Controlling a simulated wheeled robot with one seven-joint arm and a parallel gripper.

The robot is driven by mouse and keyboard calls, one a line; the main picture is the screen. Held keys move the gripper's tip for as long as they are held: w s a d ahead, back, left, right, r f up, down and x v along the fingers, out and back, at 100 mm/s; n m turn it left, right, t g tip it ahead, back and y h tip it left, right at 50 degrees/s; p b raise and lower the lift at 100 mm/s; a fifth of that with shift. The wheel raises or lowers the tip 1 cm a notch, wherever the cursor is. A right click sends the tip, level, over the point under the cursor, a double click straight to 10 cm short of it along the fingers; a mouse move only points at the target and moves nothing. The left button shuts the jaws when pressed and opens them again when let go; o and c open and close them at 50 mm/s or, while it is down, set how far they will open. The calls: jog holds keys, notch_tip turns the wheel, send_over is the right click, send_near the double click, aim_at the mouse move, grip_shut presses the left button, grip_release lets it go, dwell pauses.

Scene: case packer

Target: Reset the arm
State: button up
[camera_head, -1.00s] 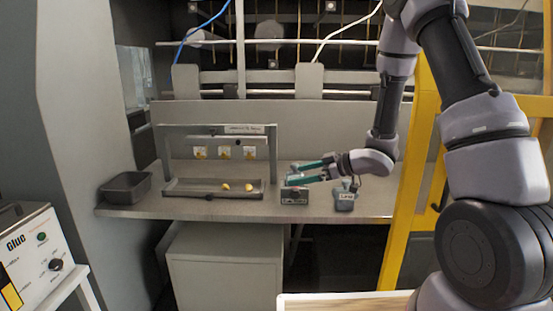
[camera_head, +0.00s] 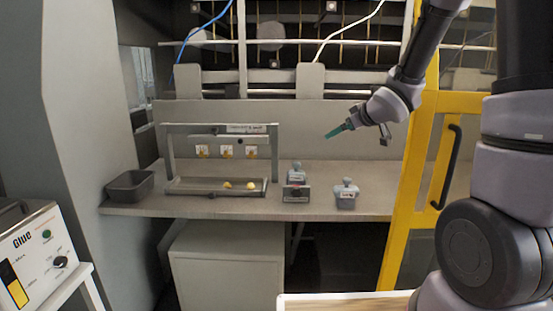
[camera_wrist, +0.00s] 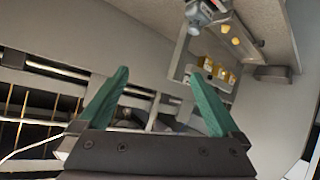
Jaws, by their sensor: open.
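My gripper (camera_head: 338,131) is raised in the air above the right part of the grey shelf, its green fingers pointing left. In the wrist view my gripper (camera_wrist: 155,105) shows two green fingers spread apart with nothing between them. Below it to the left, a small grey knobbed object (camera_head: 297,174) stands at a dark labelled block (camera_head: 296,194). A second small grey knobbed container (camera_head: 346,194) stands on the shelf to the right. My gripper touches neither.
A grey frame with a tray (camera_head: 190,187) holding yellow pieces stands on the shelf (camera_head: 240,206). A dark bin (camera_head: 130,186) sits at the left end. A yellow post (camera_head: 405,195) stands right. A glue unit (camera_head: 35,260) is at lower left.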

jog(key=s+d+r+m+g+h, duration=0.1)
jog(key=s+d+r+m+h, duration=0.4)
jog(key=s+d+r+m, duration=0.4)
jog(key=s+a+r+m+g+y, duration=0.1)
jog(key=s+a, duration=0.1)
jog(key=s, duration=0.7)
jog(key=s+a+r+m+g+y, duration=0.1)
jog(key=s+a+r+g, duration=0.1)
jog(key=s, duration=0.7)
jog(key=shift+s+a+r+m+y, duration=0.25)
jog(key=shift+s+a+m+y, duration=0.05)
jog(key=shift+s+y, duration=0.1)
